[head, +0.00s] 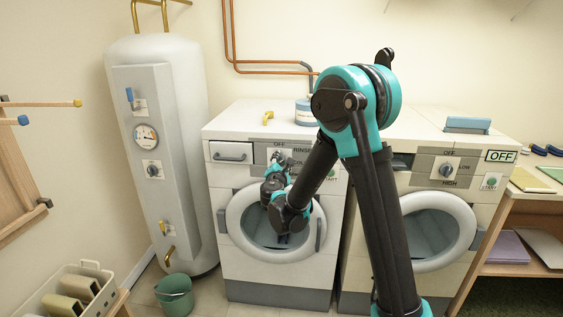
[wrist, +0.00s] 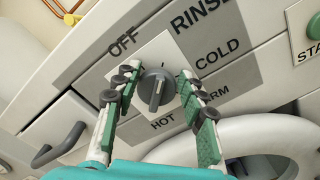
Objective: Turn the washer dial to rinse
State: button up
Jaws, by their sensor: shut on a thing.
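The left washer (head: 226,176) has a grey control panel with a round dark dial (wrist: 156,88) on a light plate. Around the dial in the wrist view are the labels OFF at upper left, RINSE (wrist: 200,12) at upper right, COLD at right, WARM at lower right and HOT below. My gripper (wrist: 157,80) is at the panel with one finger on each side of the dial, shut on it. The dial's ridge runs nearly up and down in the wrist view; I cannot tell which end is its pointer. In the head view my gripper (head: 277,163) partly covers the dial.
The washer's round door (head: 236,222) is below the panel, and a drawer handle (wrist: 60,146) is left of it. The START button (wrist: 313,28) is at the right. A second machine (head: 485,212) with its own dial stands right. A boiler (head: 190,90) and green bucket (head: 174,296) are left.

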dwell(0.4)
jog(key=o, duration=1.1)
jog(key=shift+s, duration=0.1)
jog(key=s, duration=1.1)
jog(key=shift+s+a, duration=0.15)
jog(key=shift+s, duration=0.25)
